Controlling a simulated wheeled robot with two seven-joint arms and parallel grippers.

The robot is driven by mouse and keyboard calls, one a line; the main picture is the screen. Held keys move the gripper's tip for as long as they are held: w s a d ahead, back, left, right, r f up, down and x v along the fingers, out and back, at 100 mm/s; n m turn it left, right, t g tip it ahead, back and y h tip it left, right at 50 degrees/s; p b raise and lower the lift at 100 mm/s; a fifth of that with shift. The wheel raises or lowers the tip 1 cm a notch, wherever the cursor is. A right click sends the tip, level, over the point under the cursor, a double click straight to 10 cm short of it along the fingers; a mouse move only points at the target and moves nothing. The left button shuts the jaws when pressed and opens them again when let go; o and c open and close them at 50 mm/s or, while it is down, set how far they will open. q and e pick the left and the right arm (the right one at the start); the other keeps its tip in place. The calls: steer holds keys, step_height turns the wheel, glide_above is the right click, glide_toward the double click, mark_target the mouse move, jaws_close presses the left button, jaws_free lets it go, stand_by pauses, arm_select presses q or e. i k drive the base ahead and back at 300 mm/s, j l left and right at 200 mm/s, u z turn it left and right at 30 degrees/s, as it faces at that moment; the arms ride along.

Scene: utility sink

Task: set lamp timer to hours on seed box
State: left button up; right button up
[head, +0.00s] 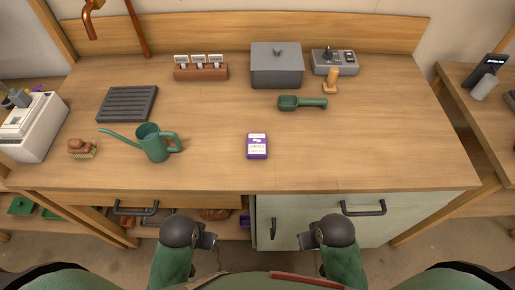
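A grey device with a dark knob and small switches or dials (333,61) stands at the back right of the wooden bench; it may be the lamp timer, but its markings are too small to read. A grey lidded box (277,72) stands just left of it and may be the seed box. A purple and white packet (257,146) lies near the bench's front middle. My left gripper (212,242) and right gripper (305,240) hang low in front of the bench edge, away from all these things. Their fingers are too small to judge.
A green scoop (302,103) and a wooden stamp-like tool (331,83) lie before the grey device. A green watering can (154,143), black slotted tray (128,104) and brown label holder (201,70) are to the left. The bench's front right is clear. Handles (363,208) project below its edge.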

mark_target(327, 55)
steer(key=k+l+u, duration=0.15)
steer(key=l, duration=0.3)
steer(key=k+l+u, duration=0.2)
steer(key=l, duration=0.25)
steer(key=l+u, duration=0.15)
steer(key=l, duration=0.3)
steer(key=k+l+u, duration=0.15)
steer(key=l, duration=0.25)
steer(key=k+l+u, duration=0.35)
steer(key=k+l, duration=0.2)
steer(key=l, duration=0.15)
